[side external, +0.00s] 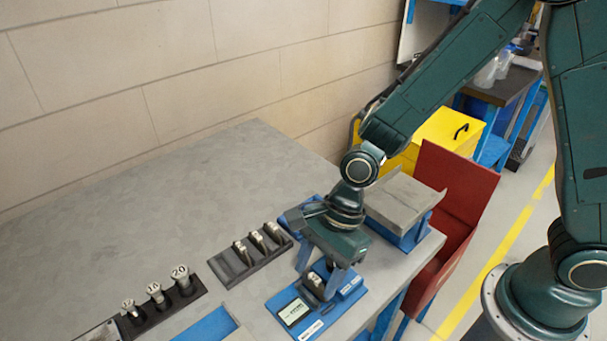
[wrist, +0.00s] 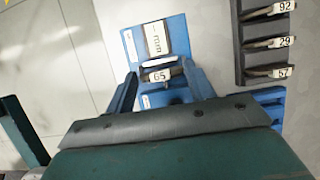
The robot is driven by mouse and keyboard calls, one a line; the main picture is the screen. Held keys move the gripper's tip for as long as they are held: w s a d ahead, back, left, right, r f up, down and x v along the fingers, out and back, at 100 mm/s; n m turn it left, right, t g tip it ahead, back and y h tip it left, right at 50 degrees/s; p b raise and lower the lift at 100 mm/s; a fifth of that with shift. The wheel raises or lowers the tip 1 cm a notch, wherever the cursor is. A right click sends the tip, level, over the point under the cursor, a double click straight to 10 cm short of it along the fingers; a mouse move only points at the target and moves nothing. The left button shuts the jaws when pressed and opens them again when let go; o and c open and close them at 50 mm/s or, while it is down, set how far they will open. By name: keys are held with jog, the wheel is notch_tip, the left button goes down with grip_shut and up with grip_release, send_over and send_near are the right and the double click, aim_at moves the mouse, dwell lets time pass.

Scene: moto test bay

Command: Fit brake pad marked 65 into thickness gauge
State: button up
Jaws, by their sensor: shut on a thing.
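The brake pad marked 65 (wrist: 160,75) shows its white label between the two fingers in the wrist view; it also shows in the side view (side external: 316,282). My gripper (side external: 318,279) is shut on it, pointing down; it also shows in the wrist view (wrist: 160,84). The thickness gauge (side external: 320,323) is a blue block with a pale display, at the table's front edge. In the wrist view, the gauge (wrist: 178,30) lies under and beyond the pad. The pad is at the gauge's slot end; I cannot tell how deep it sits, as the fingers hide its lower part.
A dark rack (side external: 226,270) beside the gauge holds pads marked 92, 29 and 57, seen in the wrist view (wrist: 240,45). Another rack (side external: 158,317) at the left holds numbered pieces, 16 and 20 among them. A grey plate on a blue stand (side external: 398,205) is behind my gripper.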

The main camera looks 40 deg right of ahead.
jog(key=shift+f, duration=0.6)
dwell(1.3)
jog(key=o, duration=1.1)
jog(key=shift+r, duration=0.2)
jog(key=shift+r, duration=3.3)
jog(key=shift+d+r, duration=0.1)
